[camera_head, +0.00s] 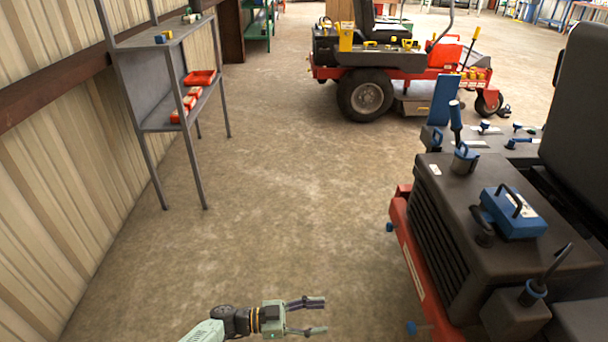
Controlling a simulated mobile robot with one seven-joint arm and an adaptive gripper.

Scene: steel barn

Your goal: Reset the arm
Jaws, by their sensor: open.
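My gripper (308,316) is at the bottom middle of the head view.
A red and dark machine (450,215) with a blue box (515,212) on top stands close on the right. A grey shelf stand (165,75) stands by the ribbed wall (60,180) at left. Another red mower (400,70) stands farther back. The concrete floor (270,200) between is clear.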

